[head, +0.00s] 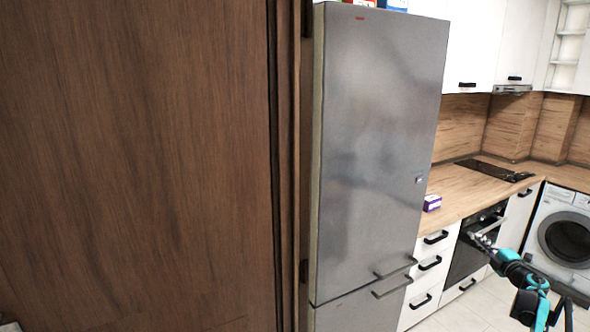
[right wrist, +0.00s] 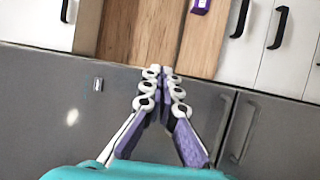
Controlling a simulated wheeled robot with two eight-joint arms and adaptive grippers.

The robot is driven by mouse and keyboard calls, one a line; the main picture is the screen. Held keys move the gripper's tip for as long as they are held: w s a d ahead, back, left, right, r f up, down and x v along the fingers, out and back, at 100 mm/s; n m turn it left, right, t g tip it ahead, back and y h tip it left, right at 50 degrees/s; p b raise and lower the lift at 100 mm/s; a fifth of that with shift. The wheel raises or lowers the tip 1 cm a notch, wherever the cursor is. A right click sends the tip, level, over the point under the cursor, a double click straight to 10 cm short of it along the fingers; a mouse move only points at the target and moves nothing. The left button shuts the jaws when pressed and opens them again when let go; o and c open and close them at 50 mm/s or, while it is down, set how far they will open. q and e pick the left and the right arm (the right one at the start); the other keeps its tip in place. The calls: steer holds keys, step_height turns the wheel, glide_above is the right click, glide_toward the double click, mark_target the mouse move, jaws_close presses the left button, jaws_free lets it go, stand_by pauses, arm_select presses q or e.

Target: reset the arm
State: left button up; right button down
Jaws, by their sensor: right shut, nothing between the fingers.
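My right arm comes in at the lower right of the head view, and its gripper (head: 476,238) is held in front of the drawers and oven. In the right wrist view the right gripper's (right wrist: 161,72) fingertips are together, with nothing between them. Behind the fingers there I see the grey fridge front and the wood worktop. My left gripper is not in the head view.
A brown wooden door (head: 135,160) fills the left side. Beside it stands a tall grey fridge (head: 380,140). A worktop (head: 465,190) carries a purple box (head: 432,203) and a dark hob (head: 495,170). An oven (head: 470,255) and washing machine (head: 565,240) stand at the right.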

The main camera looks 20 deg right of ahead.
steer(key=w+a+r+m+h, duration=0.25)
steer(key=w+a+r, duration=0.35)
steer(key=r, duration=0.4)
steer(key=w+a+r+m+h, duration=0.2)
steer(key=w+a+r+m, duration=0.15)
steer(key=a+r, duration=0.55)
steer(key=s+a+r+m+g+h, duration=0.1)
steer(key=s+a+r+m, duration=0.15)
steer(key=a, duration=0.55)
steer(key=s+a+r+m+g, duration=0.1)
steer(key=a+r+m+g, duration=0.2)
steer(key=a, duration=0.6)
steer(key=s+a+f+m+g+y, duration=0.1)
steer(key=s+a+f+m, duration=0.1)
steer(key=s+a+f, duration=0.5)
steer(key=s+a+f+m+g+y, duration=0.15)
steer(key=s+a, duration=0.25)
steer(key=a, duration=0.8)
steer(key=s+a+f+g+y+b, duration=0.1)
steer(key=s+a+f+g+y, duration=0.3)
steer(key=s+a+f, duration=1.7)
steer(key=s+a+y, duration=0.1)
steer(key=s+y, duration=0.1)
steer(key=s, duration=0.1)
steer(key=shift+s+a+m+y, duration=0.2)
steer(key=shift+s+m+y, duration=0.1)
steer(key=shift+s+y, duration=0.1)
